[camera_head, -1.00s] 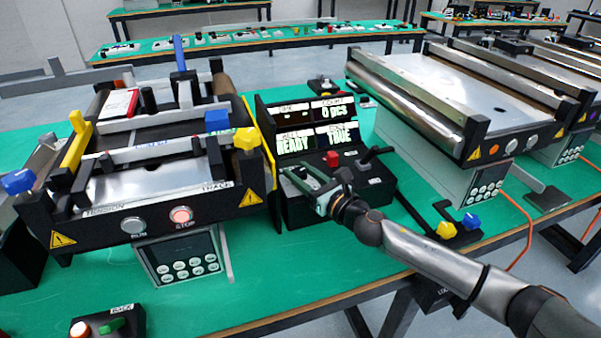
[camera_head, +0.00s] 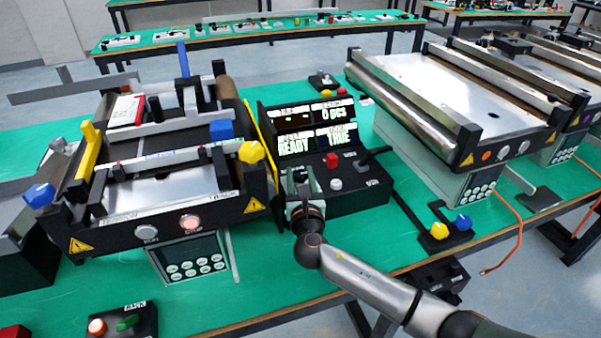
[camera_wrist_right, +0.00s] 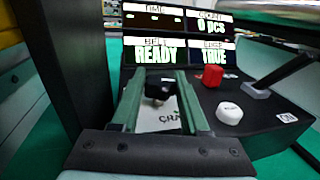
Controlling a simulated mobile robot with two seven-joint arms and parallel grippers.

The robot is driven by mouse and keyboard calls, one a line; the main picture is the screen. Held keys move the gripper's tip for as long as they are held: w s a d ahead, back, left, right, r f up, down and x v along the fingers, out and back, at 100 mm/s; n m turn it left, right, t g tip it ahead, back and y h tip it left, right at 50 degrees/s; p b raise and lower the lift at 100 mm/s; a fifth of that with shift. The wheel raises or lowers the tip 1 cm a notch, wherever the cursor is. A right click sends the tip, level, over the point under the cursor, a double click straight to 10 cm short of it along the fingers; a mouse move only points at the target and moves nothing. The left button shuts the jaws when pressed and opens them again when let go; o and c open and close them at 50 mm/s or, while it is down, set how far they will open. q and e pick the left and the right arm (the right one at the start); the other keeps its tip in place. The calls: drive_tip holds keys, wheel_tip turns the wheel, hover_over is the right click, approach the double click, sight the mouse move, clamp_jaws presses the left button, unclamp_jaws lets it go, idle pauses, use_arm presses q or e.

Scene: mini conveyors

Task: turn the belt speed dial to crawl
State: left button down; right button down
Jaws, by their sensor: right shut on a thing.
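The control console (camera_head: 345,199) stands right of the near conveyor. Its belt speed dial, a small black knob (camera_wrist_right: 159,90), shows in the right wrist view on a pale plate. The plate's lettering is partly hidden; "CRA" (camera_wrist_right: 170,120) can be read below the knob. My right gripper (camera_head: 297,178) is over the left part of the console, its green fingers (camera_wrist_right: 160,84) on either side of the knob and shut on it. In the head view the gripper hides the dial, and I cannot read where the dial points. My left gripper is not in view.
A red button (camera_head: 331,160), a white button (camera_head: 335,184) and a black lever (camera_head: 370,155) sit right of the dial on the console. The display (camera_head: 315,140) reads READY and TRUE. The conveyor's yellow knob (camera_head: 251,152) is close on the left.

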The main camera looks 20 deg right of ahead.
drive_tip(key=shift+m+h, duration=0.3)
drive_tip(key=shift+h, duration=0.2)
drive_tip(key=shift+c, duration=2)
unclamp_jaws()
drive_tip(key=shift+s, duration=0.1)
